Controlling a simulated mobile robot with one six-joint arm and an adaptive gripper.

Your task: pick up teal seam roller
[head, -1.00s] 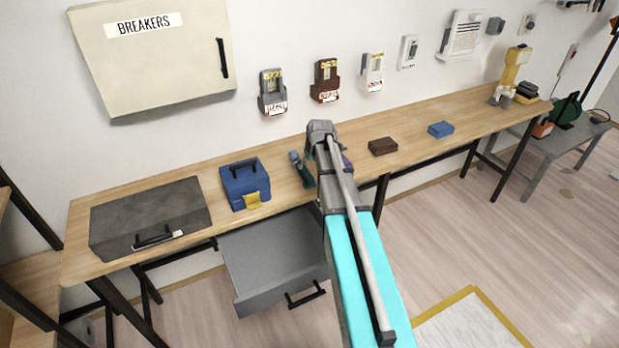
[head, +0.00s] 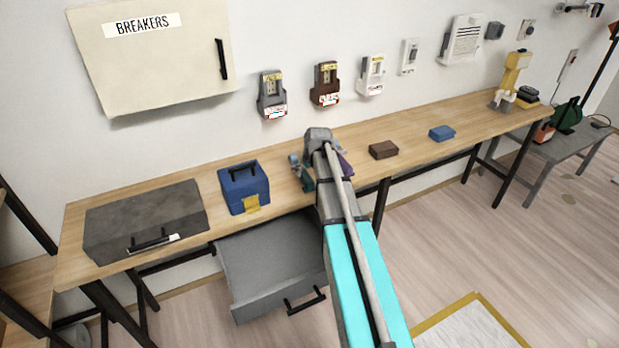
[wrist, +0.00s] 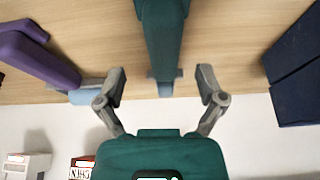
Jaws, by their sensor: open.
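The teal seam roller (wrist: 162,35) shows in the wrist view as a dark teal handle with a grey-blue end, running in from the top edge over the wooden bench. My gripper (wrist: 162,82) is open, with one finger on each side of the roller's grey-blue end. Neither finger visibly touches it. In the head view my arm partly hides the spot, and a teal piece (head: 307,183) shows just left of the arm's end on the bench.
A purple tool (wrist: 40,58) lies close by, with a light-blue piece (wrist: 82,96) beside it. A blue toolbox (head: 232,190) stands left of my arm. A brown box (head: 383,150) and blue box (head: 441,133) lie right. An open drawer (head: 270,262) juts out below.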

